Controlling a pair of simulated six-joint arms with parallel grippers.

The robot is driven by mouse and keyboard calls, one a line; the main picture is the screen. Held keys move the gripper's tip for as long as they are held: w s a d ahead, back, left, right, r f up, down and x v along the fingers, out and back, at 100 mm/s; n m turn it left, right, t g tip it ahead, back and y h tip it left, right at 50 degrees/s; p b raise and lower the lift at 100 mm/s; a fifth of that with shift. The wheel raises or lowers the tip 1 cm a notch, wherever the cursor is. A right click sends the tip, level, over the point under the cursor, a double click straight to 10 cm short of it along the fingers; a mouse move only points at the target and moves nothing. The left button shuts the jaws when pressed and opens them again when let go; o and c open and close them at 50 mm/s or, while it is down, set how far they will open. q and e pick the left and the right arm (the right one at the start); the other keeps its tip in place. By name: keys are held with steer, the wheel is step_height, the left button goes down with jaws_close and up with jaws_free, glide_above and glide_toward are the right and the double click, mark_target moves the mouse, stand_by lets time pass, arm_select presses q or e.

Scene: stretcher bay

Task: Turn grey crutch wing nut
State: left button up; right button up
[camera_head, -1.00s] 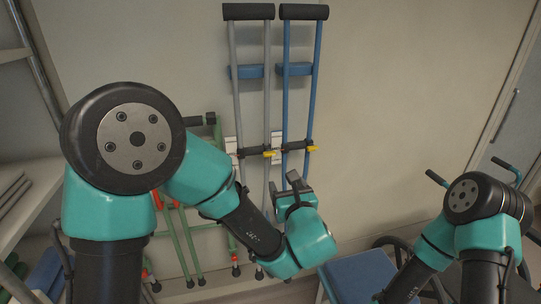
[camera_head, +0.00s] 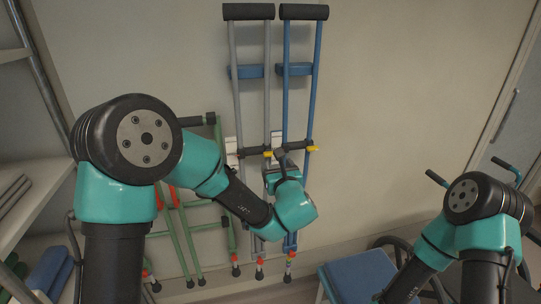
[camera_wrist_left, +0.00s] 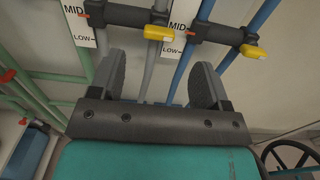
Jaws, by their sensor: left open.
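The grey crutch (camera_head: 236,98) leans upright against the wall, left of the blue crutch (camera_head: 318,62). Its yellow wing nut (camera_head: 267,154) sits at the right end of a dark cross grip; it also shows in the left wrist view (camera_wrist_left: 158,33). My left gripper (camera_head: 279,158) is close below and beside this nut, overlapping the crutches' lower shafts in the head view. In the left wrist view its fingers (camera_wrist_left: 157,78) are open and apart, with nothing gripped; the nut lies ahead, beyond the fingertips. My right arm is at lower right; its gripper is out of frame.
The blue crutch's yellow wing nut (camera_head: 312,149) is close on the right. White MID/LOW label plates (camera_wrist_left: 85,28) are behind. A green walking frame (camera_head: 180,235) stands left, shelving further left. The wall right of the crutches is clear.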

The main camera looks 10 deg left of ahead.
mark_target(270, 155)
arm_select(q)
steer(key=x, duration=0.7)
steer(key=shift+w+a, duration=0.15)
steer(key=shift+w, duration=0.2)
steer(key=c, duration=0.9)
